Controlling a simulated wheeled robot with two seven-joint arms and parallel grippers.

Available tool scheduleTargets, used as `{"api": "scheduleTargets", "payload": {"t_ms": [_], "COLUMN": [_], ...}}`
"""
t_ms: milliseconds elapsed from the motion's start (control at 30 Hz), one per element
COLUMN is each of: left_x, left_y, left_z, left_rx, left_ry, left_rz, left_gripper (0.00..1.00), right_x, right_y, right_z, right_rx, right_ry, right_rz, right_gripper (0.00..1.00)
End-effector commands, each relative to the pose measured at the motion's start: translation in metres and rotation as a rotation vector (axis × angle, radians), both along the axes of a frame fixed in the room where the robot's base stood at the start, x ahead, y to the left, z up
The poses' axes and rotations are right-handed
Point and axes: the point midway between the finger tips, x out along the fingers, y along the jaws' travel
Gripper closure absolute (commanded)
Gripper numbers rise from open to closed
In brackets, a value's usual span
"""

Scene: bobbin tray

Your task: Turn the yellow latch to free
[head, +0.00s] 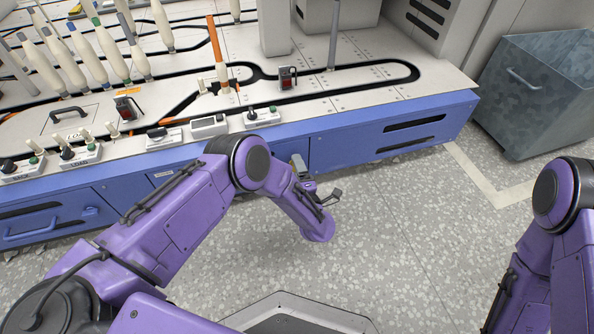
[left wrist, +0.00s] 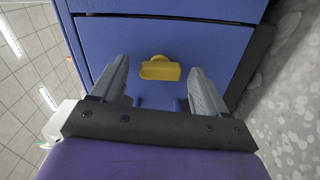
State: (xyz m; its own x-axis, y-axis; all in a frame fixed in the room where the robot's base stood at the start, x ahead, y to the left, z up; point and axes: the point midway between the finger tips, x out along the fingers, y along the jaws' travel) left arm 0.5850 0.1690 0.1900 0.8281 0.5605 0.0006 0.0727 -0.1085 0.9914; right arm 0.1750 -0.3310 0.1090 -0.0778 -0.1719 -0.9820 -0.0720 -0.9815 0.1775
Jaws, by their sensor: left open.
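The yellow latch (left wrist: 160,68) is a small yellow knob on a blue panel (left wrist: 215,40), with its long side roughly level in the left wrist view. My left gripper (left wrist: 159,64) is open, with one grey finger on each side of the latch in that view. I see no contact, and the gap in depth is hard to judge. In the head view my left gripper (head: 299,168) is at the blue front of the bench, partly covered by my arm. The latch is hidden there. My right gripper is out of view.
The bench top (head: 340,95) carries bobbins (head: 164,25), dark track grooves and small switch boxes (head: 263,116). A blue drawer (head: 45,222) is at the lower left. A grey metal bin (head: 540,95) stands at the right. The speckled floor (head: 400,230) before the bench is clear.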

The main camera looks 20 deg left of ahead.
Motion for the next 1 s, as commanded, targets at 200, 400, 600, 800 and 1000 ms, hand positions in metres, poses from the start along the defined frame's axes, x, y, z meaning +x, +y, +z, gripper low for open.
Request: {"api": "scheduleTargets", "payload": {"t_ms": [200,400,600,800,1000], "left_x": [-0.03,-0.068,-0.086,-0.087,-0.087], "left_y": [-0.024,-0.049,-0.06,-0.06,-0.06], "left_z": [0.005,0.004,0.001,0.0,0.0], "left_rx": [-0.001,-0.001,0.0,0.0,0.0], "left_ry": [0.004,0.003,0.001,0.0,0.0], "left_rz": [-0.008,-0.007,-0.005,-0.003,-0.003], "left_gripper": [0.25,0.25,0.25,0.25,0.25], "right_x": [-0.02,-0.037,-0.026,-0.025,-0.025], "right_y": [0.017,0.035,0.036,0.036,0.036], "right_z": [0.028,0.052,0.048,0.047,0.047], "right_rx": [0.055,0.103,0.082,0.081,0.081], "right_ry": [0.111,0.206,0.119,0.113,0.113], "right_rz": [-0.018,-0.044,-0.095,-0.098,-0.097], "right_gripper": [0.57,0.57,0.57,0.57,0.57]}}
